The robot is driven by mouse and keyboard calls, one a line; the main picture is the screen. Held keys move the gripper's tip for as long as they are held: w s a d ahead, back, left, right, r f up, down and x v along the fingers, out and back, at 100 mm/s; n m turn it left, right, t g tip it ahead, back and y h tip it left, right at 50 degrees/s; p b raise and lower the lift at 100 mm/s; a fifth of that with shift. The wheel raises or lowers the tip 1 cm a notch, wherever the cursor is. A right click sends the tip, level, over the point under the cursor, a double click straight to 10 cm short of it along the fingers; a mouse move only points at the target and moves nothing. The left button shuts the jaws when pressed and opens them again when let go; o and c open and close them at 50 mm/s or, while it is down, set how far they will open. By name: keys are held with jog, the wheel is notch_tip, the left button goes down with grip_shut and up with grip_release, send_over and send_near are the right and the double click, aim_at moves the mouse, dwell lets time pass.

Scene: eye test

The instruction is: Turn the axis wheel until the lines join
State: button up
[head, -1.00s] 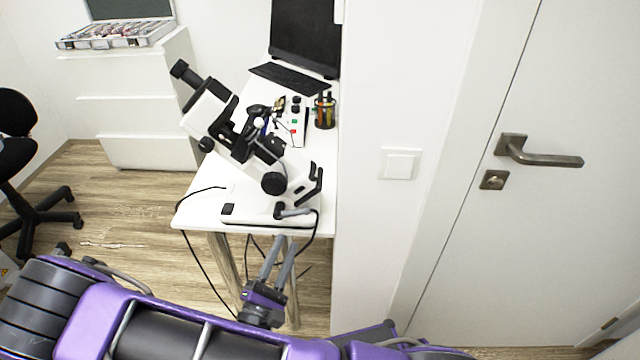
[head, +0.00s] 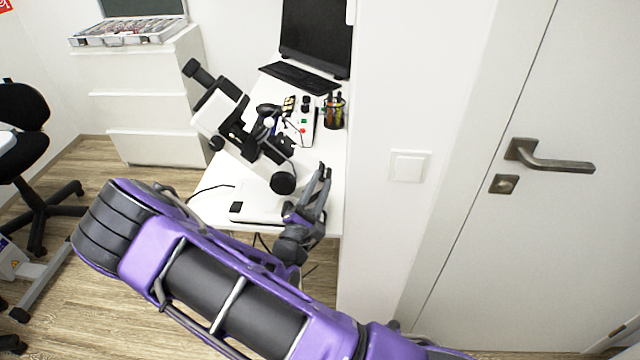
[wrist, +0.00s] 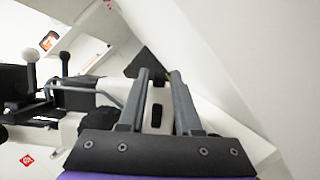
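A white and black optical instrument (head: 225,112) with a tilted eyepiece tube (head: 198,72) stands on the white table. A large round black knob (head: 283,182) is on its near side; I cannot tell whether this is the axis wheel. The knob also shows, partly hidden, in the wrist view (wrist: 98,120). My gripper (head: 324,170) is at the instrument's near right end, to the right of the knob. In the wrist view my gripper (wrist: 160,75) has its fingers apart, with a white part (wrist: 157,118) bearing a black piece seen between them. Contact is unclear. The lines are not visible.
A small control box (head: 304,122), a pen holder (head: 334,112) and a laptop (head: 316,40) stand farther back on the table (head: 212,206). A white wall (head: 400,80) with a switch (head: 408,166) closes off the right side. A chair (head: 22,130) stands at left.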

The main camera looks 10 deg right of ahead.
jog(key=shift+w, duration=0.15)
grip_shut()
jog(key=shift+d+r, duration=0.1)
jog(key=shift+r, duration=0.05)
jog(key=n+y+p, duration=0.1)
jog(key=p, duration=0.1)
jog(key=d+r+n+y+p, duration=0.1)
jog(key=y+p, duration=0.1)
jog(key=w+n+y+p, duration=0.1)
jog(key=y+p, duration=0.1)
jog(key=shift+d+r, duration=0.15)
jog(key=shift+d, duration=0.25)
jog(key=shift+w+d+r+n+g+y, duration=0.1)
jog(key=shift+w+d+n+g+y, duration=0.15)
jog(key=shift+n+y, duration=0.35)
jog(key=shift+w+d+r+n+g+y, duration=0.1)
jog(key=shift+w+n+g+y, duration=0.25)
jog(key=shift+y, duration=0.6)
jog(key=shift+w+d+n+g+y, duration=0.2)
jog(key=shift+w+n+g+y, duration=0.15)
jog(key=shift+y, duration=0.4)
